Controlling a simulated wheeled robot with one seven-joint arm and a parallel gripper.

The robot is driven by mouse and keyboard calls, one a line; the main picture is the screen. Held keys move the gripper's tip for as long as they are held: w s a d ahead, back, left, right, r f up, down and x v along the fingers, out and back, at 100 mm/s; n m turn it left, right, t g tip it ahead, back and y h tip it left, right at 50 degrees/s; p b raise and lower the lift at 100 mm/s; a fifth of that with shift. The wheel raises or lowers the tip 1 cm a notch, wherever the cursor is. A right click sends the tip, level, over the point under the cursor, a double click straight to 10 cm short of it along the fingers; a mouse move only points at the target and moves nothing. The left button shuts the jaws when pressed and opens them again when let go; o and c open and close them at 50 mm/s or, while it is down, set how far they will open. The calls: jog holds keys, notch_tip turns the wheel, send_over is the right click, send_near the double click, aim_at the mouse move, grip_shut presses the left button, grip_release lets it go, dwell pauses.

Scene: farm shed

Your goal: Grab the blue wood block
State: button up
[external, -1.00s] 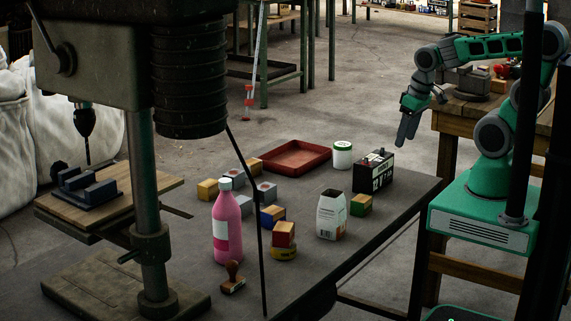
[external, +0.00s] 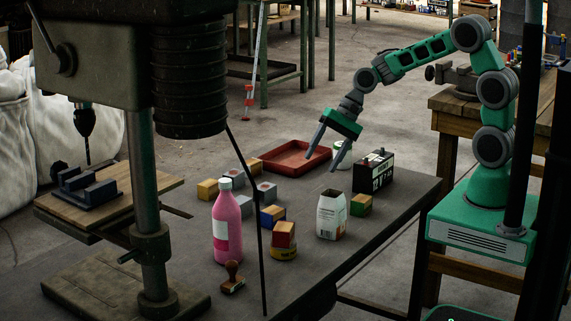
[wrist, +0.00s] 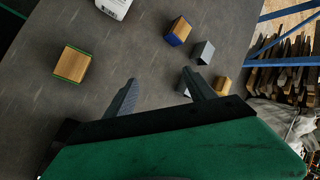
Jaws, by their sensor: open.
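The blue wood block (external: 272,216), a wood-topped cube with blue sides, stands on the dark table behind the red-and-wood block and right of the pink bottle. In the wrist view the blue wood block (wrist: 178,31) lies beyond my fingertips, near the top, apart from them. My gripper (external: 324,157) is open and empty, in the air above the table's back right part, near the red tray and battery. Its two spread fingers also show in the wrist view (wrist: 160,77), with nothing between them.
A pink bottle (external: 228,222), white carton (external: 331,215), green-sided block (external: 361,205), black battery (external: 374,172) and red tray (external: 297,158) share the table. Grey blocks (external: 265,192) stand near the blue one. A drill press (external: 150,200) fills the left.

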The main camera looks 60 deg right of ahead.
aim_at(273, 210)
jog(key=w+a+f+m+y, duration=0.1)
jog(key=a+f+m, duration=0.1)
jog(key=w+a+f+m+g+y+b, duration=0.1)
jog(key=a+f+m, duration=0.1)
jog(key=a, duration=0.1)
jog(key=w+a+f+m+y, duration=0.1)
jog(key=w+a+f+y, duration=0.1)
jog(key=shift+a+f+m, duration=0.1)
jog(key=shift+a+m, duration=0.1)
jog(key=shift+m, duration=0.2)
jog(key=a+f+m+y, duration=0.1)
jog(key=a+f+m+y+b, duration=0.1)
jog(key=a+m, duration=0.1)
jog(key=shift+w+m+g+y, duration=0.2)
jog(key=shift+m+g+y, duration=0.1)
jog(key=shift+g, duration=0.1)
jog(key=shift+a+m, duration=0.3)
jog(key=x, duration=0.7)
jog(key=shift+s+a, duration=0.1)
jog(key=shift+a, duration=0.3)
jog(key=shift+y, duration=0.3)
grip_shut()
